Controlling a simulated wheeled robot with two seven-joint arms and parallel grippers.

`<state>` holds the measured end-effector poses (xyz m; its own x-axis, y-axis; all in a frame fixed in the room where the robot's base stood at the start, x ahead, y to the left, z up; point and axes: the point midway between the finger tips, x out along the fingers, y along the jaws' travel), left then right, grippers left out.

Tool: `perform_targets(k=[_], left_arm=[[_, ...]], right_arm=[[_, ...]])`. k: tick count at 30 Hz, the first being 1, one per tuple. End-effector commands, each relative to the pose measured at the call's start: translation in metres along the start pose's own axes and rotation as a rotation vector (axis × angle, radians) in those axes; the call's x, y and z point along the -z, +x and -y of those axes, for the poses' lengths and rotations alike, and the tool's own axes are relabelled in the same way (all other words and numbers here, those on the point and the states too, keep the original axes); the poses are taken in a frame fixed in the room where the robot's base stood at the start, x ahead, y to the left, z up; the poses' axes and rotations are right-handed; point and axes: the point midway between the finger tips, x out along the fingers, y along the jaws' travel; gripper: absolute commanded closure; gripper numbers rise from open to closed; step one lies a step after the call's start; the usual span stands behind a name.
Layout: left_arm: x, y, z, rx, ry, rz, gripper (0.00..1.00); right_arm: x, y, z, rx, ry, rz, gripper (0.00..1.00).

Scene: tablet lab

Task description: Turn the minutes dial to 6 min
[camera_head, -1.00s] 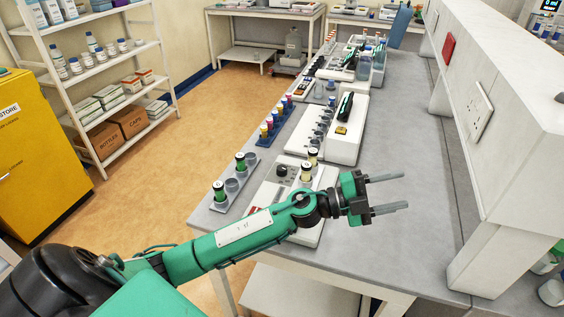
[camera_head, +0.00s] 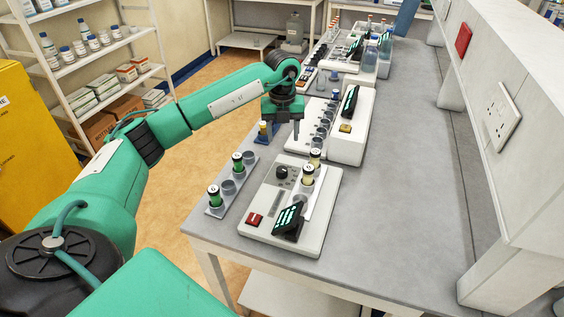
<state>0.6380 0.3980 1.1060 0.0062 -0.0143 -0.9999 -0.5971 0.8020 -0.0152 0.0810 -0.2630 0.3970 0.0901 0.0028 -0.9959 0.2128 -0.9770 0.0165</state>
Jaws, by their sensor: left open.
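A white device (camera_head: 308,238) stands at the near end of the grey bench. It has a black round dial (camera_head: 282,172) at its back left, a red switch (camera_head: 255,219) and a tilted black display (camera_head: 288,219) with green digits too small to read. I cannot read the dial's setting. My left gripper (camera_head: 284,134) is open and empty. It points down behind the device, beyond the dial and apart from it, near the second white machine. Its fingers are only partly visible. My right gripper is not in view.
Cream-labelled vials (camera_head: 307,174) stand upright at the device's back right. A grey rack (camera_head: 229,188) with green vials is to its left. A second white machine (camera_head: 350,142) with a row of wells stands behind. The bench (camera_head: 400,225) is clear to the right.

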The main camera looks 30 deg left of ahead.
Motion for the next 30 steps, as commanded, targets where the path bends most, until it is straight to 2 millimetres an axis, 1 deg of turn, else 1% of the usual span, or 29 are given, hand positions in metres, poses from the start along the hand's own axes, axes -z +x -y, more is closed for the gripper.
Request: perform_targets(k=[1, 4, 8, 15, 21, 25, 30], left_arm=[[-0.002, 0.0, -0.004, -0.014, -0.009, 0.003, 0.45], [-0.002, 0.005, -0.005, -0.021, -0.012, 0.002, 0.45], [-0.001, 0.024, -0.005, -0.021, -0.011, 0.0, 0.45], [-0.001, 0.076, -0.005, -0.019, -0.009, -0.002, 0.45], [-0.001, 0.113, -0.005, -0.017, -0.009, -0.001, 0.45], [-0.002, 0.127, -0.006, -0.016, -0.009, 0.001, 0.45], [-0.002, 0.136, -0.006, -0.016, -0.009, 0.002, 0.45]], right_arm=[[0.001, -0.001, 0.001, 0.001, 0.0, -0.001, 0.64], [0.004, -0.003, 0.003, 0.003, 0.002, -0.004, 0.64], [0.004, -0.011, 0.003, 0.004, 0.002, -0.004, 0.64], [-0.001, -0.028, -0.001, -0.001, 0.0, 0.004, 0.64], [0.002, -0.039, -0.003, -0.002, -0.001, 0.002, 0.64], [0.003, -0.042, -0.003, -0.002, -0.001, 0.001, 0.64], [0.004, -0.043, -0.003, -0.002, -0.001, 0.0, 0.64]])
